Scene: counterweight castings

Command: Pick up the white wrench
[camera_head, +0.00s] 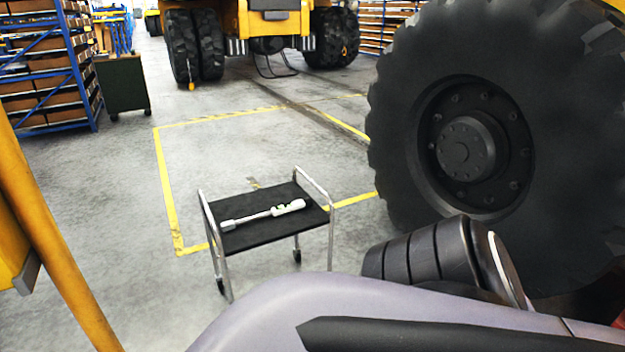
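The white wrench (264,215) lies on the black top of a small wheeled cart (247,238). Parts of my own arm fill the bottom and lower right of the view, apart from the cart in the picture. Neither of my grippers shows, so I cannot see what they hold.
A huge black tyre (400,150) stands close on the right. A yellow post (45,215) slants down the left edge. Blue shelving (77,70) and a dark green cabinet (122,84) stand at the back left. A yellow vehicle (270,22) is behind. Floor around the cart's left is clear.

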